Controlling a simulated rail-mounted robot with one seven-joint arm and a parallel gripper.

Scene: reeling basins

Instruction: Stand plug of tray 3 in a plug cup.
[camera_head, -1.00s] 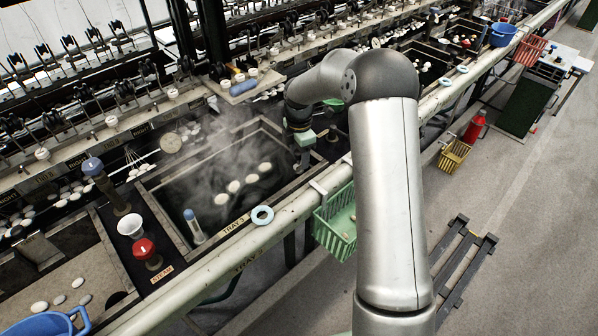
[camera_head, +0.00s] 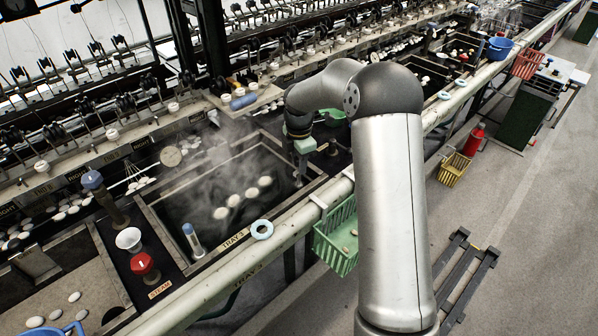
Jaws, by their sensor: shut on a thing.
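Tray 3 (camera_head: 168,226) is a dark, steaming basin in the centre left, with its label (camera_head: 236,239) on the front rim. Several white cocoons (camera_head: 233,200) float in it. A silver tube with a blue top (camera_head: 194,242) stands upright at its near left corner; I cannot tell if it is the plug. My gripper (camera_head: 298,181) points down at the right end of tray 3. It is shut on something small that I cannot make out. I cannot identify a plug cup for certain; a white flared cup (camera_head: 128,239) stands left of the tray.
A red STEAM knob (camera_head: 142,264) and a blue-topped post (camera_head: 94,180) stand left of the tray. A pale blue ring (camera_head: 262,229) lies on the front ledge. A green basket (camera_head: 336,240) hangs off the front rail. Reeling machinery lines the back.

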